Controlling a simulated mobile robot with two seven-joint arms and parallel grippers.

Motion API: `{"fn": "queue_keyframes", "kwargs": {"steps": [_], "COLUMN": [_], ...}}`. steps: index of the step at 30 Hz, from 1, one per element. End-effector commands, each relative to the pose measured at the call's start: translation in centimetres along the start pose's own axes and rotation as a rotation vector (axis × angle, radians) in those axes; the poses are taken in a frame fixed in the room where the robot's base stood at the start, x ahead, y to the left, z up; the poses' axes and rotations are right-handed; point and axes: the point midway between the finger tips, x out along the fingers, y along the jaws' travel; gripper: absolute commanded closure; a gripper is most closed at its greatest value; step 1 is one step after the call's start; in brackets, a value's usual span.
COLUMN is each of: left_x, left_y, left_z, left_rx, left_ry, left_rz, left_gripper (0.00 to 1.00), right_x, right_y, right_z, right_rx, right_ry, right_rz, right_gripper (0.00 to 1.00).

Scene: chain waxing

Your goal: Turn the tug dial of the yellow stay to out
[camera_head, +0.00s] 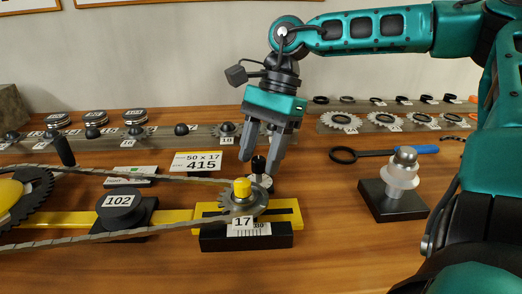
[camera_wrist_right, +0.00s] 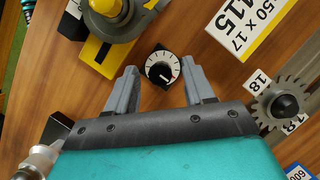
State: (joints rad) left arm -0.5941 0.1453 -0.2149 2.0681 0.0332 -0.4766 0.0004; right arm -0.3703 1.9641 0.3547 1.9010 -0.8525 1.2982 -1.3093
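The tug dial (camera_wrist_right: 161,72) is a small round dial with a black base, a white marked face and a black knob. In the head view the dial (camera_head: 260,181) stands just behind the toothed wheel labelled 17 (camera_head: 243,203), on the far side of the yellow stay (camera_head: 205,209). The yellow stay (camera_wrist_right: 91,47) also shows in the wrist view. My right gripper (camera_head: 262,160) points down over the dial, fingers apart and nothing held. In the wrist view the dial appears between the fingertips; contact cannot be told. My left gripper is not in view.
A chain (camera_head: 120,173) runs around the wheel. A black block labelled 102 (camera_head: 121,206) stands left. A black stand with a metal post (camera_head: 399,196) is at right. The front right table is clear.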

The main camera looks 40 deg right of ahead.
Motion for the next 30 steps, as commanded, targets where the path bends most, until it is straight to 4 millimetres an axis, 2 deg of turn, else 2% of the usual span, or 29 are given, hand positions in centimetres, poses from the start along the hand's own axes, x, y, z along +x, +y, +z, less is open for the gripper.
{"fn": "queue_keyframes", "kwargs": {"steps": [8, 11, 21, 25, 30], "left_x": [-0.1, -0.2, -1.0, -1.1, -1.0], "left_y": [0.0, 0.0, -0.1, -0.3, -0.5], "left_z": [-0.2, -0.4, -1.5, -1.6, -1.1], "left_rx": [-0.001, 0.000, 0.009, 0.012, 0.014], "left_ry": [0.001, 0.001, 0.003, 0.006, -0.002], "left_rz": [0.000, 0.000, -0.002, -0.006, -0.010], "left_gripper": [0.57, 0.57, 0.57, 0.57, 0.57], "right_x": [-0.7, -2.1, -9.6, -11.5, -12.8], "right_y": [-0.1, -0.1, -0.1, -0.1, 0.0], "right_z": [0.0, 0.1, 0.1, 0.1, 0.0], "right_rx": [0.001, 0.001, 0.002, 0.001, 0.001], "right_ry": [0.000, 0.000, 0.001, 0.001, 0.000], "right_rz": [-0.003, -0.005, -0.004, -0.003, -0.001], "right_gripper": [0.47, 0.47, 0.47, 0.47, 0.47]}}
